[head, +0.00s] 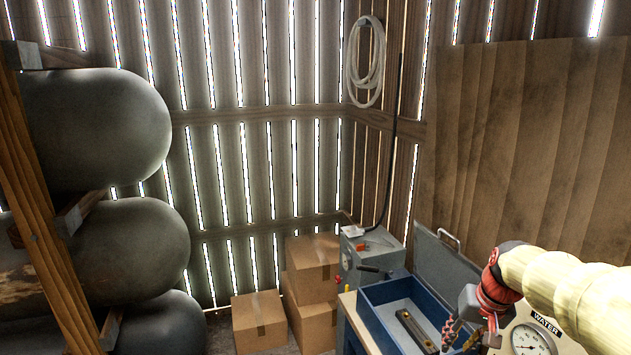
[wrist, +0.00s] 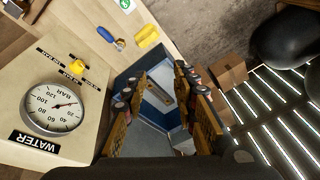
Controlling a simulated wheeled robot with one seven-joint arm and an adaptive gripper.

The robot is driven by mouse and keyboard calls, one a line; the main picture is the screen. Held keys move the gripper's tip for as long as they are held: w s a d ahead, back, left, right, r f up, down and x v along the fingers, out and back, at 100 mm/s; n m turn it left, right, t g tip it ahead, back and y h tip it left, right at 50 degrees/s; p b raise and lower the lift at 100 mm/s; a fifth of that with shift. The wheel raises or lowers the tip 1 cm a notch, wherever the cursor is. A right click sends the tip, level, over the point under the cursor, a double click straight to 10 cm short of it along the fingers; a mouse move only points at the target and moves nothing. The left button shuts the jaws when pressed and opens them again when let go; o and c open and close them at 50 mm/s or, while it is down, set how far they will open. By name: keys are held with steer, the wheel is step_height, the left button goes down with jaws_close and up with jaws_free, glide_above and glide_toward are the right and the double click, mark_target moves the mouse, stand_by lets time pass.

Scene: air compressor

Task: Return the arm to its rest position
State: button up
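My arm (head: 570,285), cream with a red joint, reaches in from the right edge of the head view. My gripper (head: 467,335) hangs at its end near the lower edge, in front of the open blue toolbox (head: 372,307). In the wrist view my gripper (wrist: 160,84) shows two fingers spread apart with nothing between them. Beyond the gap lies the toolbox (wrist: 131,78), with a long tool (wrist: 182,86) inside it. In the head view that tool (head: 415,330) lies on the toolbox floor. The gripper touches nothing that I can make out.
A panel with a WATER gauge (head: 527,340) stands close below my arm; the gauge (wrist: 53,107) and a yellow knob (wrist: 76,67) show in the wrist view. Cardboard boxes (head: 312,258), a grey machine (head: 365,255) and large tanks (head: 95,125) stand beyond. The upper middle is open.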

steer(key=s+a+f+n+b, duration=0.1)
steer(key=s+a+b, duration=0.2)
steer(key=s, duration=0.4)
steer(key=s+a+f+n+t+b, duration=0.1)
steer(key=s+a+f+b, duration=0.1)
steer(key=s+a, duration=0.3)
steer(key=s+a+f+n+t+b, duration=0.1)
steer(key=s+a+b, duration=0.3)
steer(key=s, duration=0.7)
steer(key=shift+s+a+f+h, duration=0.2)
steer(key=shift+a+f+h, duration=0.2)
steer(key=shift+a+f, duration=0.25)
steer(key=shift+d+f, duration=0.1)
steer(key=shift+d, duration=0.1)
